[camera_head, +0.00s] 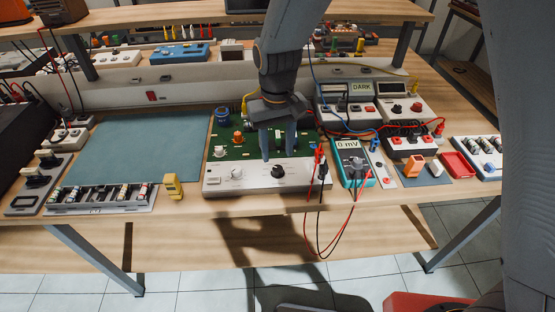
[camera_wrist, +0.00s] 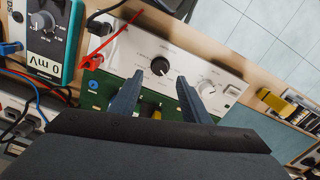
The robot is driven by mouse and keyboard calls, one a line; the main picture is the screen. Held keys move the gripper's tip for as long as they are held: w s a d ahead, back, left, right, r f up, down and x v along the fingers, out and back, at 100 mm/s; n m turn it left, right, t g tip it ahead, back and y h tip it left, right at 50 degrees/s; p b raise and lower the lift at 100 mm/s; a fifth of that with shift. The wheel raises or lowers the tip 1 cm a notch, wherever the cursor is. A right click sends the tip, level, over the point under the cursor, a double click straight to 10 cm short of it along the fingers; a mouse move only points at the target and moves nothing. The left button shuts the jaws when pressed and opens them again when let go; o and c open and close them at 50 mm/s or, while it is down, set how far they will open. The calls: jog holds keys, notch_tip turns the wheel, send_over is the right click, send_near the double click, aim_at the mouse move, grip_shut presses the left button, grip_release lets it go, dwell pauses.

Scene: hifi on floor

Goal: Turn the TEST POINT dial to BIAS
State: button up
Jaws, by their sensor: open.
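A white front panel (camera_head: 225,187) with a green circuit board (camera_head: 250,148) behind it sits at the bench's front edge. It carries a black dial (camera_head: 278,171) and a paler dial (camera_head: 236,173). The printed labels are too small to read, so I cannot tell which dial is TEST POINT or where BIAS lies. My gripper (camera_head: 278,158) points down over the board, open and empty, just behind the black dial. In the wrist view, the black dial (camera_wrist: 160,66) shows between my fingertips (camera_wrist: 159,63), and the paler dial (camera_wrist: 207,87) lies to the right. I cannot tell whether the fingers touch the dial.
A teal multimeter (camera_head: 353,160) reading 0 mV stands right of the panel, with red and black leads hanging over the front edge. A red clip (camera_wrist: 92,62) sits near the panel's end. A yellow object (camera_head: 173,186) lies left. The blue-green mat (camera_head: 140,148) is clear.

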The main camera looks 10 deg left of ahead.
jog(key=shift+r, duration=1.25)
jog(key=s+d+r+m, duration=0.1)
jog(key=s+d+m, duration=0.2)
jog(key=d, duration=1.1)
jog(key=s+d+r+m+t, duration=0.1)
jog(key=s+d+m, duration=0.2)
jog(key=d, duration=1.1)
jog(key=s, duration=0.3)
jog(key=shift+s+d, duration=0.2)
jog(key=shift+s, duration=0.2)
jog(key=shift+r, duration=0.1)
